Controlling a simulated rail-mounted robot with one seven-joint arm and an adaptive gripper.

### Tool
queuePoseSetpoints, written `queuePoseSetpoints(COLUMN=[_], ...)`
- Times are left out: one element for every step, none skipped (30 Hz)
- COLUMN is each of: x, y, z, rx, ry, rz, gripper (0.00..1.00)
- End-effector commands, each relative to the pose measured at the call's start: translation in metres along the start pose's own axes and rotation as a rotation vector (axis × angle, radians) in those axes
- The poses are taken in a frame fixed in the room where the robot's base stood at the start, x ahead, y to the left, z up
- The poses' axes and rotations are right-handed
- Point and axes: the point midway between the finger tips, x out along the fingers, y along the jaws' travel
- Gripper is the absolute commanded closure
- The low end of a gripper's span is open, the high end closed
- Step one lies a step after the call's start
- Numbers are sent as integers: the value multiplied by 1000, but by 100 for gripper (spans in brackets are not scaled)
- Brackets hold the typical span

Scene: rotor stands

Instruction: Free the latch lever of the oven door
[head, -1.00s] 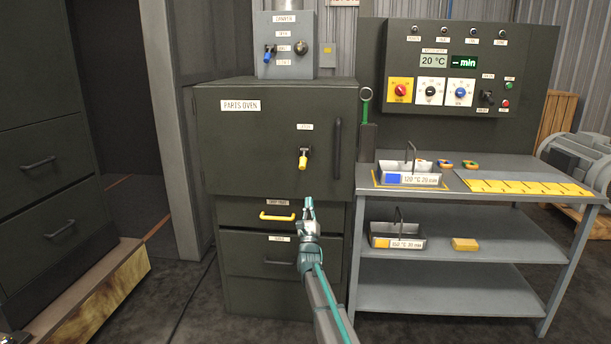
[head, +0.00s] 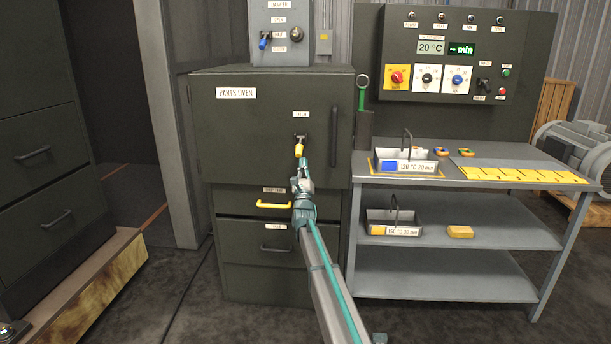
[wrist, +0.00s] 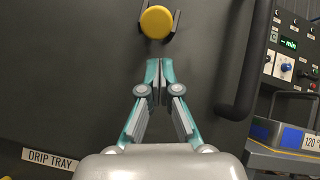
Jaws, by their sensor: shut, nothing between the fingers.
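The latch lever (head: 299,151) with its yellow grip hangs from a dark mount on the dark oven door (head: 245,135). In the wrist view the round yellow end of the lever (wrist: 157,22) sits between two dark prongs at the top. My gripper (head: 302,169) is just below the lever in the head view. In the wrist view my gripper (wrist: 159,68) has its fingertips together and empty, pointing at the door, with a visible gap in the picture below the yellow end. I cannot tell the exact depth between fingertips and lever.
The vertical door handle (head: 334,135) is right of the lever. The yellow drip tray handle (head: 273,206) sticks out below. A bench (head: 460,235) with a metal basket (head: 405,166) stands to the right.

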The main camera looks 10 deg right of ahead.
Motion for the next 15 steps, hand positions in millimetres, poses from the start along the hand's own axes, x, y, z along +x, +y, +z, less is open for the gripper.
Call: queuePoseSetpoints(x=[1,2,2,3,3,4,4,4,4,4,4,4,4,4,4], y=[-1,-1,-1,-1,-1,-1,-1,-1,-1,-1,-1,-1,-1,-1,-1], z=[7,10,12,14,15,16,17,18,18,18,18,18,18,18,18], rx=[0,0,0,0,0,0,0,0,0,0,0,0,0,0,-1], ry=[-1,-1,-1,0,0,0,0,0,0,0,1,1,1,1,0], rz=[-1,-1,-1,-1,-1,-1,-1,-1,-1,-1,-1,-1,-1,-1,-1], gripper=[100,100,100,100,100,100,100,100,100,100,100,100,100,100,100])
